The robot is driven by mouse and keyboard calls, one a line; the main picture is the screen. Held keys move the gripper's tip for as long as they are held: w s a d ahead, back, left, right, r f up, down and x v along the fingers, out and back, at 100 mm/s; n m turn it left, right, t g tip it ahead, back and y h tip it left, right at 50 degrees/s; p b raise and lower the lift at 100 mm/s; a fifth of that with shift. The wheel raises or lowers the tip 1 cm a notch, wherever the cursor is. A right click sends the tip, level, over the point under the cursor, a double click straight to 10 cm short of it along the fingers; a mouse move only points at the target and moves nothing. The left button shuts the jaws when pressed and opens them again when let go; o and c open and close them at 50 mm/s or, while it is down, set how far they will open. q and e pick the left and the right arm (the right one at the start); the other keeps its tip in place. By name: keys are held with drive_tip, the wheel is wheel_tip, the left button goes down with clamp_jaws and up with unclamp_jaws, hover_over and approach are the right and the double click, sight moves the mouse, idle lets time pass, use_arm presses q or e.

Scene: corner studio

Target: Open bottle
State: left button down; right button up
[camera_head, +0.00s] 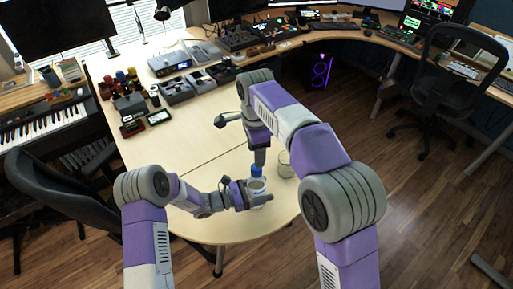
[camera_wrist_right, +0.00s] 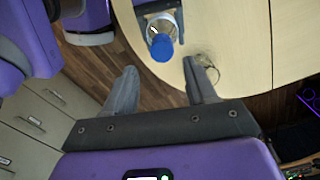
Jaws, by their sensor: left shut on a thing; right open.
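A clear bottle with a blue cap (camera_head: 257,171) stands near the rounded front end of the wooden table. My left gripper (camera_head: 250,192) is shut on the bottle's body (camera_head: 257,185) from the side. In the right wrist view the blue cap (camera_wrist_right: 162,47) is on top of the bottle, in front of the fingers. My right gripper (camera_wrist_right: 163,84) is open and empty, its two fingers apart on either side of the cap's line. In the head view it points down above the cap, its fingertips hard to make out.
A clear drinking glass (camera_head: 286,165) stands just right of the bottle. It also shows by my right finger in the wrist view (camera_wrist_right: 206,62). The middle of the table (camera_head: 190,150) is clear; several devices crowd its far part. A dark chair (camera_head: 60,195) is at the left.

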drive_tip(key=m, duration=0.6)
drive_tip(key=shift+r, duration=0.1)
drive_tip(key=m, duration=0.3)
drive_tip(key=shift+r+m, duration=0.1)
drive_tip(key=shift+m, duration=0.3)
drive_tip(key=m, duration=0.4)
drive_tip(key=shift+r, duration=0.1)
drive_tip(key=shift+f, duration=4)
drive_tip(key=shift+c, duration=0.2)
